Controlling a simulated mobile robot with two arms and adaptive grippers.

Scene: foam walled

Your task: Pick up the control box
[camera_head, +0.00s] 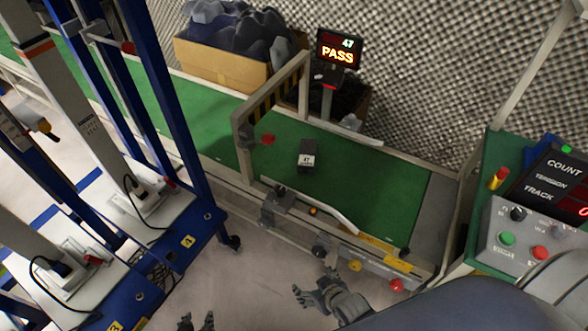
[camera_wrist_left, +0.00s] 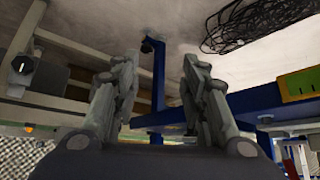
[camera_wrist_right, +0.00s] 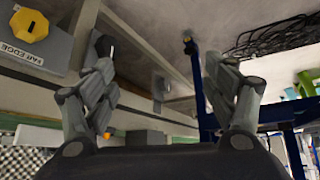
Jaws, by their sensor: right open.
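A small dark box (camera_head: 306,154) with a white label reading 47 sits on the green conveyor belt (camera_head: 370,190), just right of the frame over the belt. A grey panel box (camera_head: 525,238) with a black knob and green and red buttons stands at the right. I cannot tell which one is the control box. My right gripper (camera_head: 318,297) is open and empty, in front of the conveyor's near side; its spread fingers show in the right wrist view (camera_wrist_right: 160,60). My left gripper (camera_head: 196,324) is at the bottom edge; its fingers are apart and empty in the left wrist view (camera_wrist_left: 160,75).
A beige frame (camera_head: 272,95) arches over the belt. Behind it are a cardboard bin (camera_head: 225,65) of dark foam and a PASS display (camera_head: 338,50). A blue-framed rack (camera_head: 165,100) stands at the left. The belt's near rail carries knobs, including a red one (camera_head: 397,285).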

